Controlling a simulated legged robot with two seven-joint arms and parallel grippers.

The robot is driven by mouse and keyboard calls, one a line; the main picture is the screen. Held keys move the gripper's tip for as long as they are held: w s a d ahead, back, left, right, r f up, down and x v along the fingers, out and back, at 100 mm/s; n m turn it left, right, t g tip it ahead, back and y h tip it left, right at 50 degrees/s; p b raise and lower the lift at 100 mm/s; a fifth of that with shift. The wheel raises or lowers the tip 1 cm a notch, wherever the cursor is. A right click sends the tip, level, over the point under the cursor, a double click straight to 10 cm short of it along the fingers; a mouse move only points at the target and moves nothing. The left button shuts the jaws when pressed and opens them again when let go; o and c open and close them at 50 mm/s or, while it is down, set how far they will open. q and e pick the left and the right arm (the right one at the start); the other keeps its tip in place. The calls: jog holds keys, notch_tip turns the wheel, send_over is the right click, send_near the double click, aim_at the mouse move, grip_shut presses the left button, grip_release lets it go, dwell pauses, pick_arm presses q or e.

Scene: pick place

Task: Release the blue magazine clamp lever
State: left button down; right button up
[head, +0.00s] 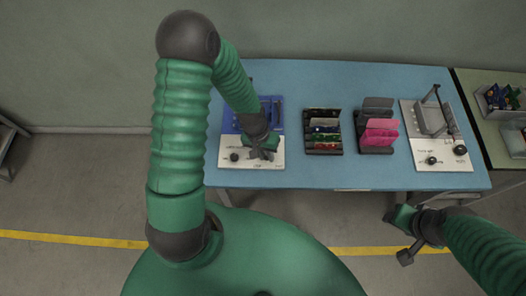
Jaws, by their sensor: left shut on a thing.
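The blue magazine fixture (277,113) stands on a white base plate (223,152) at the left end of the blue table. My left arm reaches over it from the left and covers part of it. My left gripper (263,151) is low over the front of the fixture, shut on a small part that the fingers mostly hide; by its place it appears to be the clamp lever. My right gripper (397,236) is open and empty, in front of the table and apart from everything.
On the blue table (345,80) stand a black rack of boards (322,131), a rack with pink sheets (377,130) and a grey-framed fixture (434,119) with black knobs. A green side table (486,77) with bins is at right. Table front centre is clear.

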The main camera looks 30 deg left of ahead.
pick_arm(q)
jog(key=n, duration=0.1)
jog(key=d+n, duration=0.1)
jog(key=n, duration=0.1)
jog(key=w+n+p, duration=0.1)
jog(key=shift+d+n+t, duration=0.3)
jog(key=shift+t, duration=0.1)
jog(key=shift+w+d+n+y+p, duration=0.25)
jog(key=shift+w+n, duration=0.1)
jog(key=shift+n, duration=0.5)
jog(key=shift+w+d+n+y+p, duration=0.15)
jog(key=shift+w+n+y, duration=0.15)
jog(key=shift+n, duration=0.55)
jog(key=c, duration=1.3)
grip_release()
jog(key=shift+w, duration=0.1)
